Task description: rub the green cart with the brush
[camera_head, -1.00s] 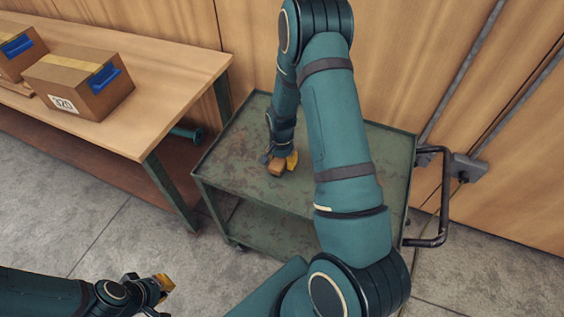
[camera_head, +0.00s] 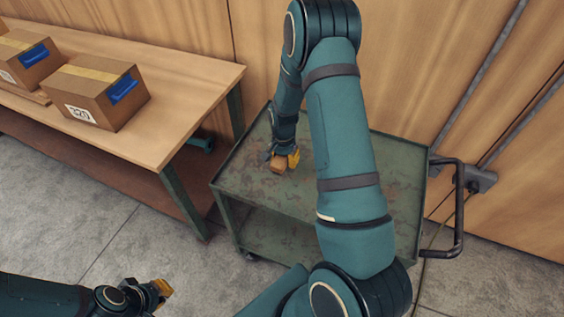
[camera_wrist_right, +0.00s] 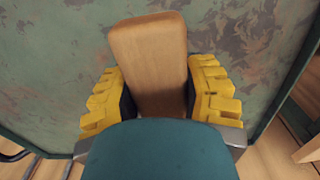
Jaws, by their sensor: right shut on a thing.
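The green cart (camera_head: 380,217) stands in the middle of the head view, its top worn with brownish patches. My right gripper (camera_head: 286,160) is low at the left part of the cart's top. It is shut on the brush, whose wooden block (camera_head: 278,166) shows at the fingers. In the right wrist view the brush (camera_wrist_right: 150,62) sits between both yellow fingers, over the worn green top. Its bristles are hidden, so contact with the top cannot be told. My left gripper (camera_head: 160,290) is at the lower left, away from the cart; its opening is unclear.
A wooden workbench (camera_head: 190,100) stands left of the cart, carrying cardboard boxes (camera_head: 100,95) with blue parts. A wooden wall (camera_head: 410,60) with grey pipes rises behind. The cart's dark handle (camera_head: 459,210) is on the right. Grey floor is open in front.

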